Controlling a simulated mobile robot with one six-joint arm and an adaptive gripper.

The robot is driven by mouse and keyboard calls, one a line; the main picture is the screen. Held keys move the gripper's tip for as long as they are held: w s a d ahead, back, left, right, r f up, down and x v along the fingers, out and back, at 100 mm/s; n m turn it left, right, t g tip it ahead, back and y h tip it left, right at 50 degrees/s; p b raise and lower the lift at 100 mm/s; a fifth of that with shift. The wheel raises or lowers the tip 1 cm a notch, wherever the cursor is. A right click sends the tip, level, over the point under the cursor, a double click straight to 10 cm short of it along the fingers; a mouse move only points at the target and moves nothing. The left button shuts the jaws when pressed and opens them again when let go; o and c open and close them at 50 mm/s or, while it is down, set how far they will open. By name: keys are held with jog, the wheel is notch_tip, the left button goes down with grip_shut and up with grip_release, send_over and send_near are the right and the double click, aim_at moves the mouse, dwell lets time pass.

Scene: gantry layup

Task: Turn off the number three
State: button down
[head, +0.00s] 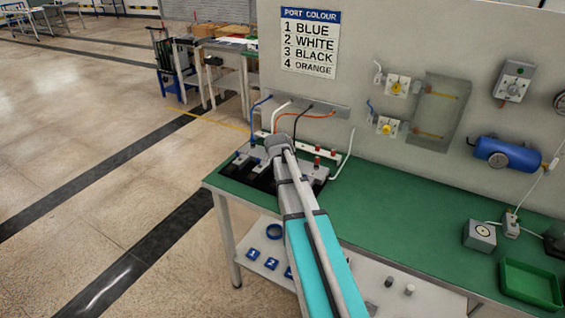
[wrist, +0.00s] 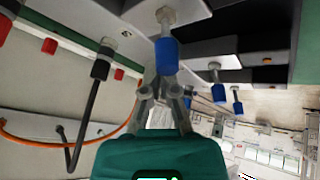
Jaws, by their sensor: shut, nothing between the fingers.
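The port colour sign (head: 310,43) on the wall panel lists 3 as black. A black hose (head: 298,120) drops from the panel to the equipment on the green bench. In the wrist view a black hose (wrist: 88,115) runs from a dark fitting (wrist: 103,65), left of my gripper. My gripper (wrist: 160,82) is shut and empty, its fingertips close to a blue cylinder (wrist: 166,56) on a metal stem; I cannot tell whether they touch. In the head view my gripper (head: 272,150) is over the bench equipment, and my arm hides part of it.
Blue, white and orange hoses (head: 320,115) run beside the black one. Red knobs (head: 318,150) stand right of my gripper. More blue cylinders (wrist: 215,70) show in the wrist view.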

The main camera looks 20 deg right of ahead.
jog(key=shift+w+r+p, duration=0.25)
jog(key=shift+w, duration=0.7)
jog(key=shift+w+r+p, duration=0.25)
jog(key=shift+w, duration=0.65)
jog(key=shift+a+r+p, duration=0.1)
jog(key=shift+r+p, duration=0.25)
jog(key=shift+p, duration=0.05)
jog(key=p+v, duration=0.7)
jog(key=v, duration=0.2)
jog(key=shift+s+a, duration=0.2)
jog(key=shift+s, duration=0.15)
jog(key=shift+f, duration=0.15)
jog(key=s+a+f+g+y, duration=0.1)
jog(key=s+a+g, duration=0.2)
jog(key=s+a, duration=0.6)
jog(key=s+a+f+g+y, duration=0.2)
jog(key=s+a, duration=0.7)
jog(key=s, duration=0.5)
jog(key=shift+g, duration=0.6)
jog(key=shift+d+f, duration=0.1)
jog(key=shift+f, duration=0.05)
